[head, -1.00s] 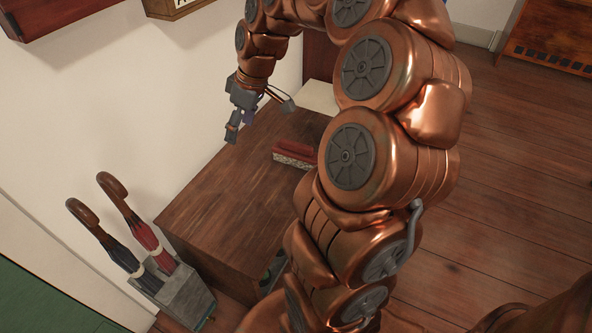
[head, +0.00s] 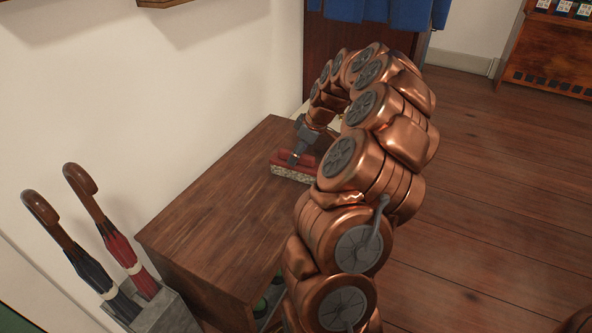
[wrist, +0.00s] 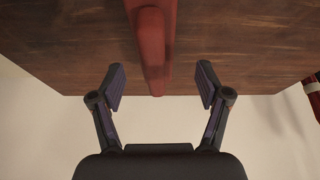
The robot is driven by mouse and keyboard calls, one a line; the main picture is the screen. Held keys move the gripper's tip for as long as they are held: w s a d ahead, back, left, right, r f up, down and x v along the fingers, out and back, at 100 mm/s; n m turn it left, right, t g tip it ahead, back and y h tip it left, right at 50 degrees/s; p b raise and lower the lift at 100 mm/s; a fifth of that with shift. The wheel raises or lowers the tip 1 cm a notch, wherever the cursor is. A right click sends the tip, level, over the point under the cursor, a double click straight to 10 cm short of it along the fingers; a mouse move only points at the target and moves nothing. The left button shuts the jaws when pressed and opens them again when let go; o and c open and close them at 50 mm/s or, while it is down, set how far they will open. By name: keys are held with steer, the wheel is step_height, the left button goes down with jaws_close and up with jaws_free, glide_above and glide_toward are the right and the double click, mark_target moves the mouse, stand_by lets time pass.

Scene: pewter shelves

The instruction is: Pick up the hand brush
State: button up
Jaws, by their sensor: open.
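The hand brush (head: 287,173) has a red back and pale bristles and lies on the brown wooden top of a low cabinet (head: 210,200). In the wrist view the brush (wrist: 152,45) is a red bar running from the top edge down to between my fingertips. My gripper (wrist: 160,82) is open, one finger on each side of the brush with a gap on both sides. In the head view my gripper (head: 296,158) points down at the brush and covers part of it. The height of the fingertips over the cabinet top is hard to tell.
A grey stand with a dark umbrella (head: 75,255) and a red umbrella (head: 120,245) stands at the cabinet's near left end. A white wall (head: 130,95) runs behind the cabinet. Blue cloth (head: 375,12) hangs at the back. The cabinet's left part is clear.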

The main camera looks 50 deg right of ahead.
steer(key=x, duration=0.1)
steer(key=b+x, duration=0.1)
steer(key=x, duration=0.1)
steer(key=b+x, duration=0.1)
steer(key=x, duration=0.1)
steer(key=shift+w+d+f, duration=0.1)
steer(key=shift+d+f, duration=0.05)
steer(key=shift+d, duration=0.1)
steer(key=c, duration=1.3)
steer(key=shift+r, duration=0.2)
steer(key=shift+c, duration=0.2)
step_height(320, 180, up, 3)
steer(key=shift+r+p, duration=0.15)
steer(key=shift+p, duration=0.65)
steer(key=shift+r, duration=0.2)
steer(key=s+a+r+p, duration=0.1)
steer(key=s+a+p, duration=0.2)
steer(key=s, duration=1.2)
steer(key=shift+s+a, duration=0.25)
steer(key=shift+s, duration=0.1)
